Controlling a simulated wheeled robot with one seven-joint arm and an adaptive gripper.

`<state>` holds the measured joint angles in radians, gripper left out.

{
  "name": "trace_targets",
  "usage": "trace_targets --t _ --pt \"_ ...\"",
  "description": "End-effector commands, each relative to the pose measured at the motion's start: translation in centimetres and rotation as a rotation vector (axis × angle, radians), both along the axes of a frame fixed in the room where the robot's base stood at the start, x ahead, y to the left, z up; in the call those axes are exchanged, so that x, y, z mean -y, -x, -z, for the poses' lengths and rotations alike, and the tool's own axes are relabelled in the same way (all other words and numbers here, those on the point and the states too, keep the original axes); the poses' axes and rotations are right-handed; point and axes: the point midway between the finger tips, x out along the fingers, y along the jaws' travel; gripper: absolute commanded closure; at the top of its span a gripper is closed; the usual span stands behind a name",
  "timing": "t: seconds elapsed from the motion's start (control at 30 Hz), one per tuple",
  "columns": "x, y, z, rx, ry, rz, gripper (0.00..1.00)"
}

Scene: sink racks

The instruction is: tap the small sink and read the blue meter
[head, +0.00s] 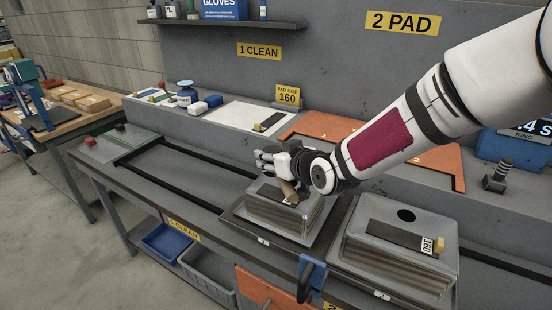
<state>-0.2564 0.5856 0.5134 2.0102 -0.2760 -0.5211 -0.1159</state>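The small sink (283,226) appears as a low grey metal block with ridged sides on a dark tray marked 1, at the bench front. My gripper (263,164) is just above its back edge, fingers toward the left. A brown, wood-like piece (289,192) shows below the gripper, over the sink top. I cannot tell whether it is held or touches the sink. The blue meter (485,147) stands at the far right, partly behind my arm. Its display shows ".4 S" with "RING" below; the leading digits are hidden.
A larger sink (398,266) with a dark pad and a 160 tag sits on the right. A blue clamp (312,272) hangs at the front edge between them. Dark rails (160,183) run left along mostly clear bench. An orange mat (318,127) lies behind.

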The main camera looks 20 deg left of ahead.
Motion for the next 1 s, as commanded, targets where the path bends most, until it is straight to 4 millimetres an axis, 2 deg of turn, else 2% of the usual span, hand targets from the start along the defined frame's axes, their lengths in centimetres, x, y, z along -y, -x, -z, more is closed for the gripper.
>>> trace_targets --t 0.6,1.0 --pt "0.0 0.0 5.1 0.001 0.000 0.000 1.00" --pt "0.0 0.0 5.7 0.002 -0.001 0.000 1.00"
